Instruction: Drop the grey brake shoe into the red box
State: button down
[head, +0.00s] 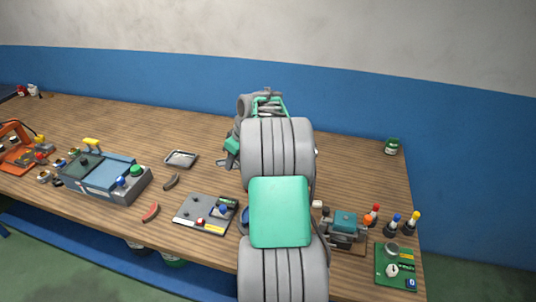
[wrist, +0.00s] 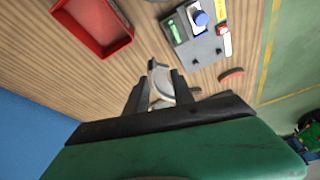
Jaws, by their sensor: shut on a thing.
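My gripper (wrist: 161,92) is shut on a pale grey curved piece, the grey brake shoe (wrist: 158,78), in the wrist view. The shoe sits between the dark fingers above the wooden table. The red box (wrist: 98,24) lies beyond the fingers at the upper left of the wrist view, apart from the shoe; its visible inside is empty. In the head view my arm hides the red box and most of my gripper. A dark grey-brown curved piece (head: 171,181) and a red curved piece (head: 151,212) lie on the table; the red one also shows in the wrist view (wrist: 231,75).
A control panel with a blue knob (head: 205,213) lies left of my arm. A grey tray (head: 181,158) and a blue-grey machine (head: 105,178) stand further left. A vise (head: 344,229), several coloured bottles and a green board (head: 397,266) are at the right. The back right table is mostly clear.

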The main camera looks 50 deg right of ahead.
jog(key=s+d+f, duration=0.3)
jog(key=s+d, duration=0.2)
jog(key=d, duration=0.7)
jog(key=shift+n, duration=0.3)
notch_tip(320, 180, down, 7)
jog(key=b, duration=0.3)
jog(key=shift+a+b, duration=0.1)
jog(key=shift+b, duration=0.25)
jog(key=shift+r, duration=0.1)
jog(key=shift+s, duration=0.1)
jog(key=shift+f+b, duration=0.4)
jog(key=shift+b, duration=0.25)
dwell(0.3)
dwell(0.4)
jog(key=c, duration=0.6)
grip_release()
